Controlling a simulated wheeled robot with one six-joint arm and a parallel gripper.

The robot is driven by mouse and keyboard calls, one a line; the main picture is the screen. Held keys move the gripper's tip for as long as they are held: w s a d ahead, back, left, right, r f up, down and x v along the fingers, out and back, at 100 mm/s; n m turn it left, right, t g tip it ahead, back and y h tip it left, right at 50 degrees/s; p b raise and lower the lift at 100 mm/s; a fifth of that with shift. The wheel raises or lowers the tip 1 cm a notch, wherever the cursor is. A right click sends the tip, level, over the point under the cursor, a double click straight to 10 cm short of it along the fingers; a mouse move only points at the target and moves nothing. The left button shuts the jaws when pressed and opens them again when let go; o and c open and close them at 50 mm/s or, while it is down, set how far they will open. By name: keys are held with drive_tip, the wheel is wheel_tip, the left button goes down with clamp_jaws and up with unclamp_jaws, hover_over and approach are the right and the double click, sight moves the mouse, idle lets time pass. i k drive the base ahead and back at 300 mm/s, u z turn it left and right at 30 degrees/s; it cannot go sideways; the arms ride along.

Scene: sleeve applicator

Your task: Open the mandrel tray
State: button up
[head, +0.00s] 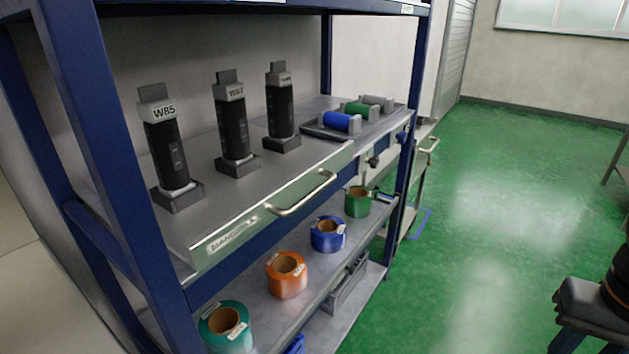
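The mandrel tray (236,236) is a grey metal tray on the upper level of a blue-framed rack. Its front panel has a worn label, partly legible, and a bar handle (302,194). The front looks roughly in line with the rack's front; I see no clear gap. Three black mandrels stand upright in grey bases on it: the one marked W85 (166,150) at left, a middle one (232,132) and a far one (281,108) with a label too small to read. My gripper is not in view, and nothing touches the handle.
Blue, green and grey rolls (342,122) lie right of the tray. Teal, orange (287,276), blue and green tape rolls sit on the lower shelf. A blue post (412,110) stands right of the handle. Green floor (490,220) is clear; a dark object (588,301) is cut off at lower right.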

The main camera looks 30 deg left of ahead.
sight(228, 202)
drive_tip(key=u, duration=3.75)
drive_tip(key=k, duration=0.35)
drive_tip(key=z, duration=0.85)
